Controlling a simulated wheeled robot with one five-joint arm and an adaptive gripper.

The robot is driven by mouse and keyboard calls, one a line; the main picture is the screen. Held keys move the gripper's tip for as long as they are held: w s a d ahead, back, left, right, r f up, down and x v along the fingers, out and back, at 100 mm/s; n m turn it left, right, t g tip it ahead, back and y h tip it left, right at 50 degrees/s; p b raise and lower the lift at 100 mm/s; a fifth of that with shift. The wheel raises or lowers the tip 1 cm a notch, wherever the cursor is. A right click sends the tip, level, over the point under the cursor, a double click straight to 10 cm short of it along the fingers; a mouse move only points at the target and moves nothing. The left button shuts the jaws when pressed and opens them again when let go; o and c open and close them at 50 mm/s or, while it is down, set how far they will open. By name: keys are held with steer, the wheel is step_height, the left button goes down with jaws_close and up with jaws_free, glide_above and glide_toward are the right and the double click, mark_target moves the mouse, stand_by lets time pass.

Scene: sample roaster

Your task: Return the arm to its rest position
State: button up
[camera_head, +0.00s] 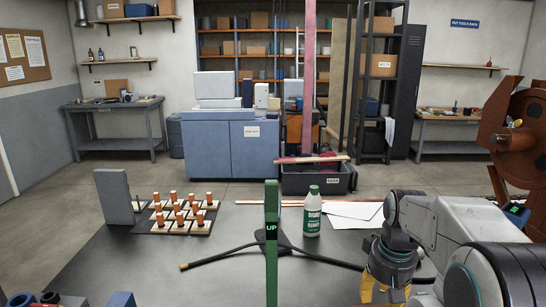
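My grey arm (440,222) comes in from the lower right and bends down over the dark table. My gripper (384,292) hangs from its end, pointing down, with yellowish parts near the bottom edge of the picture. Its fingertips are cut off or hidden, so I cannot tell whether it is open or shut, or whether it holds anything. A black cable or bar (330,260) on the table runs behind it.
A green post marked UP (271,245) stands front centre. Behind it are a white bottle (312,212), papers (352,212), a grid of orange-topped pieces (172,212) and a grey upright block (115,196). A rusty-brown machine part (520,125) rises close right. The table's left middle is clear.

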steer(key=s+a+r+t+p, duration=0.1)
steer(key=s+a+r+p, duration=0.1)
steer(key=s, duration=0.9)
steer(key=s+a+r+t+p, duration=0.1)
steer(key=s+a+r+p, duration=0.2)
steer(key=s, duration=0.8)
steer(key=shift+a+r, duration=0.3)
steer(key=shift+r, duration=0.25)
steer(key=shift+a, duration=0.1)
